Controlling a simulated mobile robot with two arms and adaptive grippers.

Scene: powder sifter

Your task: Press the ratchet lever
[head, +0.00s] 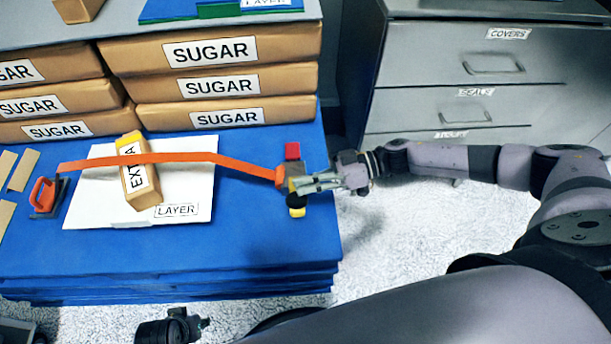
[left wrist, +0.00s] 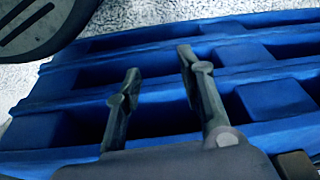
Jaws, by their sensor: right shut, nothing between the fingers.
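The ratchet (head: 290,168) sits at the right edge of the blue stack in the head view, at the end of an orange strap (head: 190,157). It has a red block at the back and a black and yellow end (head: 296,205) at the front; which part is the lever is hard to tell. My right gripper (head: 300,185) is shut, its fingertips overlapping the ratchet from the right; contact is unclear. My left gripper (head: 172,327) is low at the bottom edge. In the left wrist view its fingers (left wrist: 158,78) are apart and empty above blue slats.
The strap crosses a cardboard EXTRA box (head: 140,188) on a white LAYER sheet (head: 195,195) to a red hook piece (head: 44,193). SUGAR packs (head: 225,84) stand behind. A grey drawer cabinet (head: 440,65) is at the back right. Open floor (head: 420,215) lies right of the stack.

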